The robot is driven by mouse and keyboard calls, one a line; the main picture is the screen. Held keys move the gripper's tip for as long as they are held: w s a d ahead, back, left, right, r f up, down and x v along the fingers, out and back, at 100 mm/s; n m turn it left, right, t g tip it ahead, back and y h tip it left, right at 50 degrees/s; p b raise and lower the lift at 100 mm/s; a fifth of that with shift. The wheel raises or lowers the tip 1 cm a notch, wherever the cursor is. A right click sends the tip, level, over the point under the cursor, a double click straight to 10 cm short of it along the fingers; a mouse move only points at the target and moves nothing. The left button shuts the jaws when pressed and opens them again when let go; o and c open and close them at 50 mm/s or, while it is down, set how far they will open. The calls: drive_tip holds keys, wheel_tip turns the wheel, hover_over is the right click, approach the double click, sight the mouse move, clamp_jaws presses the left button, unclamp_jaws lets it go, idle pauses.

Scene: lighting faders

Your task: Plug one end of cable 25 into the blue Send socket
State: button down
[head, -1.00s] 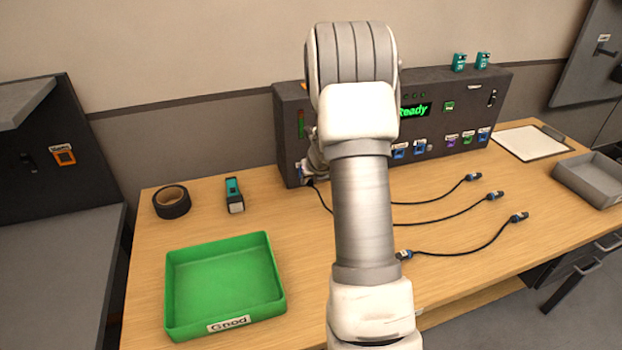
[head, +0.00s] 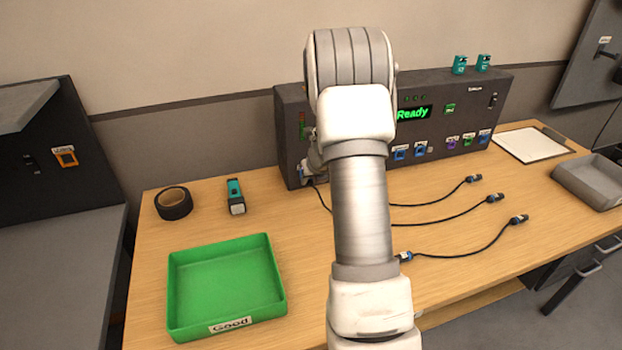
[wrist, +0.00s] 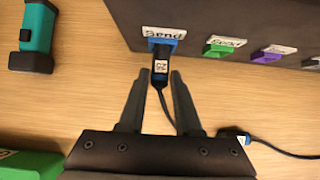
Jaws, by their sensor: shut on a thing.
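In the wrist view, the blue Send socket (wrist: 176,46) is on the front of the dark console, under a white "Send" label. A black and blue plug (wrist: 161,69) with a small white number tag, hard to read, is lined up with it. Its front end meets the socket; how deep it sits cannot be seen. My gripper (wrist: 160,75) is shut on this plug, one finger on each side. Its black cable (wrist: 164,103) runs back between the fingers. In the head view, my arm hides most of the gripper at the console's lower left.
Green (wrist: 221,48) and purple (wrist: 266,56) sockets are to the right on the console. Other cables with plugs (head: 518,220) lie on the table right of my arm. A green tray (head: 225,285), black tape roll (head: 173,203) and teal-black tool (head: 235,197) lie left.

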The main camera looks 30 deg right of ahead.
drive_tip(key=shift+w+r, duration=0.15)
drive_tip(key=shift+w, duration=0.15)
idle(0.8)
drive_tip(key=c, duration=0.5)
unclamp_jaws()
drive_tip(key=p+v, duration=0.6)
drive_tip(key=v, duration=1.1)
drive_tip(key=shift+s, duration=0.2)
